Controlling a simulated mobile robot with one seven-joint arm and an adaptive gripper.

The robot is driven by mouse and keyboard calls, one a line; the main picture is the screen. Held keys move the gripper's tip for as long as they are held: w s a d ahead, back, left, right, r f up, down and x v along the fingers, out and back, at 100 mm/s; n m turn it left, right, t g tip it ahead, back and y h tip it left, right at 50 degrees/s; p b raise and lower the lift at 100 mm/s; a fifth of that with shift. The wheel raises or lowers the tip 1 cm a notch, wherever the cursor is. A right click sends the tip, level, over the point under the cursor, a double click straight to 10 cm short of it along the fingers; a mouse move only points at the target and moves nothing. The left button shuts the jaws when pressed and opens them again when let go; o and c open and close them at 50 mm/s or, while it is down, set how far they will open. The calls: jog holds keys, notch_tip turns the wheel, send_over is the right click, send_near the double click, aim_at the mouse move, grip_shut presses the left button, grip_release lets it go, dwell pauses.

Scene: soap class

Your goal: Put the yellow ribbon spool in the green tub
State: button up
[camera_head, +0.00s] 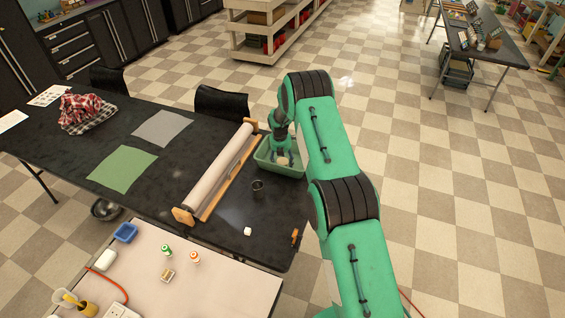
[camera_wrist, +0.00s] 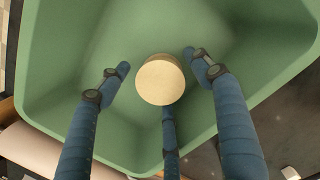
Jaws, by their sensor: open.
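The green tub (camera_head: 278,171) stands on the black table beside the paper roll; its inside fills much of the wrist view (camera_wrist: 75,45). A round pale yellow-tan piece, apparently the yellow ribbon spool (camera_wrist: 160,80), shows its flat face inside the tub. In the head view the spool (camera_head: 283,161) is a small pale shape under my gripper (camera_head: 282,153). In the wrist view my gripper (camera_wrist: 158,77) has its three blue fingers spread open around the spool, with gaps at the side fingers. The lower finger's tip is partly behind the spool, so contact there is unclear.
A long paper roll (camera_head: 219,170) on a wooden holder lies left of the tub. A dark cup (camera_head: 257,189) and a small white block (camera_head: 247,231) are in front. Green (camera_head: 123,168) and grey (camera_head: 162,128) sheets lie farther left. A pale table (camera_head: 190,285) with small items is nearest.

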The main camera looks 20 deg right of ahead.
aim_at(281, 163)
notch_tip(281, 163, up, 12)
jog(key=a, duration=0.1)
jog(key=shift+s, duration=0.4)
dwell(0.7)
